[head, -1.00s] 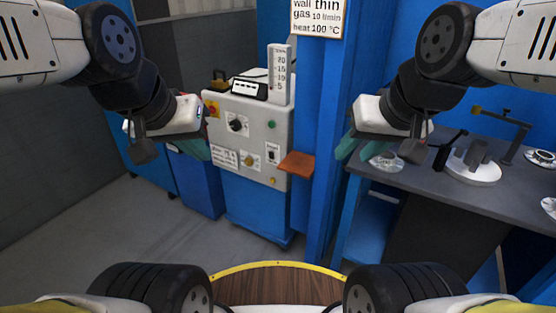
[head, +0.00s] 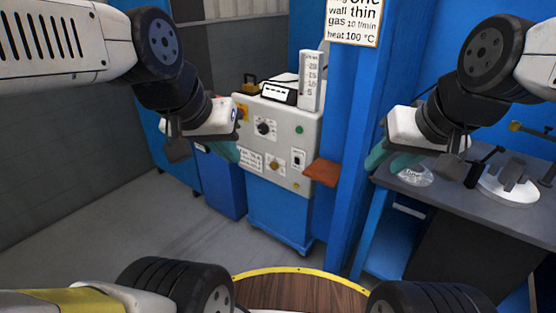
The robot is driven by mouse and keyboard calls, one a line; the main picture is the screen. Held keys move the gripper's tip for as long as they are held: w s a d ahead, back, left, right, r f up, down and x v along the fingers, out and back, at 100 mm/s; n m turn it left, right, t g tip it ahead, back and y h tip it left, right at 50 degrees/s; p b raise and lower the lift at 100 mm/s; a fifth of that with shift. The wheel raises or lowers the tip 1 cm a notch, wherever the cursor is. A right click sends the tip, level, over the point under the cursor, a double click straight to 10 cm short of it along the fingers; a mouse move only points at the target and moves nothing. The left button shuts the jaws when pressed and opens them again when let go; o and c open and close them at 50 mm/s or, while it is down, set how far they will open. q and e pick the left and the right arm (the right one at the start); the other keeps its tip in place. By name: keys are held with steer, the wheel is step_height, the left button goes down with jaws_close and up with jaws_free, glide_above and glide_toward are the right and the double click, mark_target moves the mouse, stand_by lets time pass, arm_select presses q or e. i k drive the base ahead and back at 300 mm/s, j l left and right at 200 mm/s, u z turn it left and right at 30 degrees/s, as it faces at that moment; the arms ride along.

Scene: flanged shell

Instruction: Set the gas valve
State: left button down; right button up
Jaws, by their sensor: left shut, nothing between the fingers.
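The grey control panel (head: 282,133) stands on a blue cabinet in the middle of the head view. A brass-coloured knob (head: 273,166), which looks like the gas valve, is low on its face beside a small label. A white scale gauge (head: 310,80) marked 5 to 20 rises at the panel's top right. A sign (head: 353,20) reads gas 10 l/min. My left gripper (head: 230,153) is shut and empty, in front of the panel's left edge in the picture and left of the knob. My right gripper (head: 380,162) is right of the blue post; its finger gap is unclear.
A black knob (head: 264,128) and a red-and-yellow switch (head: 242,112) are higher on the panel. An orange-brown shelf (head: 322,172) juts out at its right. A blue post (head: 351,150) separates it from the grey workbench (head: 447,205). The floor before the cabinet is clear.

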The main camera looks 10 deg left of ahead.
mark_target(273, 165)
steer(key=i+j+u, duration=0.1)
steer(key=u, duration=0.3)
steer(key=i+u, duration=0.25)
steer(key=u, duration=0.2)
steer(key=i+u, duration=0.2)
steer(key=u, duration=0.2)
